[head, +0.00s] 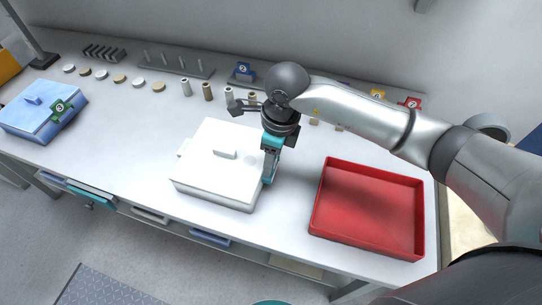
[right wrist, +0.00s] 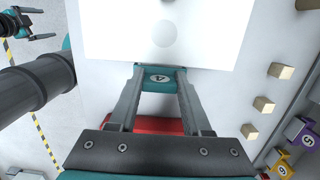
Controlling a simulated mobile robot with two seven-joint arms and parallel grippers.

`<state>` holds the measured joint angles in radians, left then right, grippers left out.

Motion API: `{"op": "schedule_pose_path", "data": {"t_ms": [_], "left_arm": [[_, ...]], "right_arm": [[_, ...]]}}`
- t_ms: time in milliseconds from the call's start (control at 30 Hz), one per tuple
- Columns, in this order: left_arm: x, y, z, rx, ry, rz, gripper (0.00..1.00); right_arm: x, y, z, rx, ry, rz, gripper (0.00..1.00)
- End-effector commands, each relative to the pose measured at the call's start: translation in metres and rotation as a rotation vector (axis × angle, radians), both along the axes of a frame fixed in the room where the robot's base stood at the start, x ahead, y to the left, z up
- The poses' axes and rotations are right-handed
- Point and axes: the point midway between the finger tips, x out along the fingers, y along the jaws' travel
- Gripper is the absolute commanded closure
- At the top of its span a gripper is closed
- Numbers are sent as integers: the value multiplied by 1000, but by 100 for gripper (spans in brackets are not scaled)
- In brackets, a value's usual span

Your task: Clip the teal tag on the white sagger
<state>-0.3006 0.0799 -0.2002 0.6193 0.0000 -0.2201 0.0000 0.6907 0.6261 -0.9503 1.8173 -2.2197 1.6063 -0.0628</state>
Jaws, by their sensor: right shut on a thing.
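The white sagger (head: 213,183), a square lidded box with a knob, stands on the bench in the middle of the head view. It fills the top of the right wrist view (right wrist: 120,30). My right gripper (head: 268,176) points down at the sagger's right side. In the right wrist view its fingers are shut on the teal tag (right wrist: 158,79), marked 4, close against the sagger's edge. I cannot tell whether the tag grips the wall. My left gripper (right wrist: 42,24) shows small at the upper left of the right wrist view, fingers apart and empty.
An empty red tray (head: 322,222) lies right of the sagger. A blue sagger (head: 38,122) with a green tag (head: 62,110) stands at the left. Small discs, posts and numbered tags line the back. The bench between the blue and white saggers is clear.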

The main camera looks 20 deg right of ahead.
Motion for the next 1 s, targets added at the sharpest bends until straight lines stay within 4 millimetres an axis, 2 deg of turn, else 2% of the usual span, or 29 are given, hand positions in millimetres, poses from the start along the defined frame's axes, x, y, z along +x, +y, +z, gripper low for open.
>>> {"op": "schedule_pose_path", "data": {"t_ms": [467, 500, 800, 1000], "left_arm": [[0, 0, -7, 0, 0, 0, 0], [0, 0, -7, 0, 0, 0, 0], [0, 0, -6, 0, -1, 0, 0], [1, 0, -6, 1, -1, 0, 0]], "right_arm": [[0, 0, -7, 0, 0, 0, 100], [0, 0, -7, 0, 0, 0, 48], [0, 0, -7, 0, 0, 0, 16], [0, 0, -7, -1, 1, 0, 16]]}}
